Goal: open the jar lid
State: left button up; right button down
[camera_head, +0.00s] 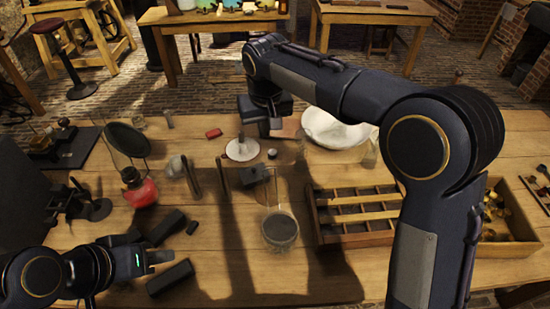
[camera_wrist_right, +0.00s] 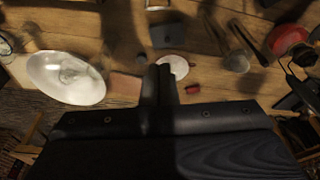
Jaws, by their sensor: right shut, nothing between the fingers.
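A clear glass jar (camera_head: 281,205) stands near the middle of the table, with a dark round base or content at its bottom. I cannot tell whether a lid sits on it. A flat white disc (camera_head: 242,150), possibly a lid, lies farther back; it also shows in the right wrist view (camera_wrist_right: 174,67). My right gripper (camera_head: 262,125) is above the table behind the jar, close to the disc in the picture. In the right wrist view its fingers (camera_wrist_right: 163,72) are together and empty. My left gripper (camera_head: 186,239) is low at the front left, its dark fingers apart, left of the jar.
A wooden divided tray (camera_head: 352,240) stands right of the jar. A white bowl (camera_head: 338,130) and a red block (camera_head: 213,133) lie at the back. A dark block (camera_head: 253,177) is just behind the jar. A red-based lamp-like flask (camera_head: 140,190) stands at left.

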aim_at(268, 169)
notch_tip(268, 169, down, 9)
jog(key=s+p, duration=0.1)
jog(key=p, duration=0.1)
jog(key=shift+s+d, duration=0.15)
jog(key=shift+s, duration=0.2)
dwell(0.4)
jog(key=b, duration=0.1)
jog(key=s+b, duration=0.1)
jog(key=s+t+b, duration=0.1)
jog(key=shift+s+d+r+b, duration=0.2)
jog(key=shift+d+b, duration=0.05)
jog(key=shift+b, duration=0.1)
jog(key=shift+s+d+r, duration=0.1)
jog(key=shift+s+r, duration=0.05)
jog(key=shift+s, duration=0.2)
jog(key=shift+r, duration=0.1)
